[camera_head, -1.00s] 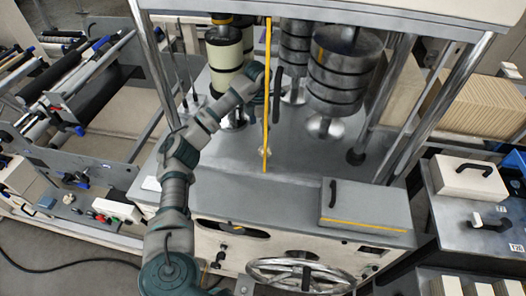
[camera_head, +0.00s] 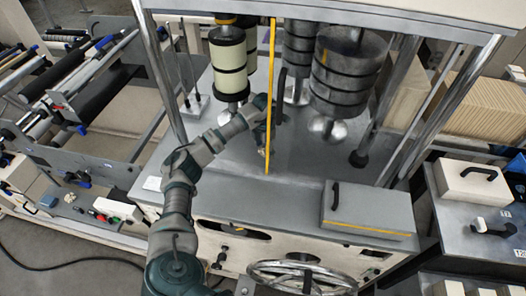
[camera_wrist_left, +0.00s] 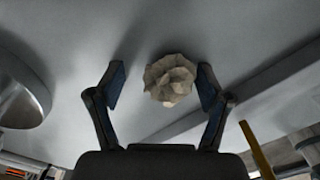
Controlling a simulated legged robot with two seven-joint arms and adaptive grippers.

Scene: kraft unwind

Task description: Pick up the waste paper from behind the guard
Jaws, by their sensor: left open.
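The waste paper is a crumpled beige ball (camera_wrist_left: 170,80) on the grey metal deck. In the left wrist view it lies between the two fingers of my open left gripper (camera_wrist_left: 161,82), with a gap on each side and slightly nearer the right finger. In the head view my left gripper (camera_head: 264,138) is low over the deck, partly hidden by the guard's yellow edge (camera_head: 269,60). That edge also shows at the lower right of the left wrist view (camera_wrist_left: 256,150). My right gripper is in neither view.
A dark handle (camera_head: 278,95) stands close beside the yellow edge. A cream roll (camera_head: 228,60) and dark ringed rollers (camera_head: 350,70) hang above the deck (camera_head: 210,160). A grey box (camera_head: 368,208) sits at the front right, above a handwheel (camera_head: 302,275).

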